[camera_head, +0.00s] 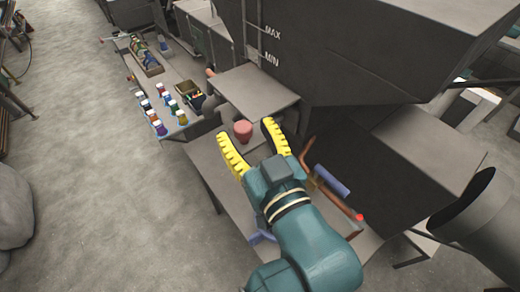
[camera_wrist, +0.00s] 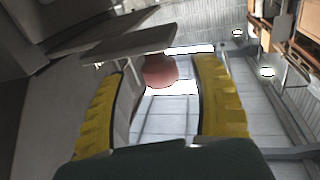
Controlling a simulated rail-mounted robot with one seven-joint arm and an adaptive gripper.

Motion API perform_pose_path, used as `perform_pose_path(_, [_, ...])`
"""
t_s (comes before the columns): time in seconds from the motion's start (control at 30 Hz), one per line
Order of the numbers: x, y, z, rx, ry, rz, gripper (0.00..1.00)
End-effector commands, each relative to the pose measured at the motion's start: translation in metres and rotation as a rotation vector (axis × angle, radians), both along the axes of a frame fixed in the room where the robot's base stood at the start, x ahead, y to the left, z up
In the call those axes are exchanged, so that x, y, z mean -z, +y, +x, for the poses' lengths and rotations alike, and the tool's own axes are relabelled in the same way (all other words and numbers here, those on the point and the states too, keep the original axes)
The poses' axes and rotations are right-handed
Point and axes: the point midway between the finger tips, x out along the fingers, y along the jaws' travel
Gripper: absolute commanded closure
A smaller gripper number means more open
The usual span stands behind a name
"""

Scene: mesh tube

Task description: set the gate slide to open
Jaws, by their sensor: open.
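A dull red knob (camera_head: 243,131) shows by the near edge of a flat grey plate (camera_head: 256,88), below the big dark hopper. I take these for the gate slide, but cannot tell its setting. My gripper (camera_head: 245,130) is open, with one yellow finger on each side of the knob in the picture. In the wrist view the knob (camera_wrist: 160,70) lies between the fingertips (camera_wrist: 163,66), with gaps on both sides. The plate (camera_wrist: 120,42) is just above it there. I cannot tell how deep the knob sits between the fingers.
The dark hopper (camera_head: 370,50) with MAX and MIN marks overhangs at right. A copper-coloured bar with a red tip (camera_head: 359,217) and a blue cylinder (camera_head: 332,181) are right of my arm. A bench (camera_head: 185,72) with several coloured bottles stands at left. The floor at left is mostly clear.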

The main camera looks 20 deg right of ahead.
Motion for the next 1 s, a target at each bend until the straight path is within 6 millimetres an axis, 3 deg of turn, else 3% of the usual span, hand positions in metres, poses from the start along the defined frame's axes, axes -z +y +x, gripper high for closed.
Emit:
perform_pose_path(0.2, [0.001,-0.003,-0.056,0.005,0.002,-0.001,0.38])
perform_pose_path(0.4, [0.000,-0.003,-0.095,0.003,0.001,0.001,0.38])
perform_pose_path(0.57, [0.000,-0.002,-0.105,0.000,0.002,0.000,0.38])
perform_pose_path(1.0, [0.000,-0.002,-0.104,0.000,0.001,0.000,0.38])
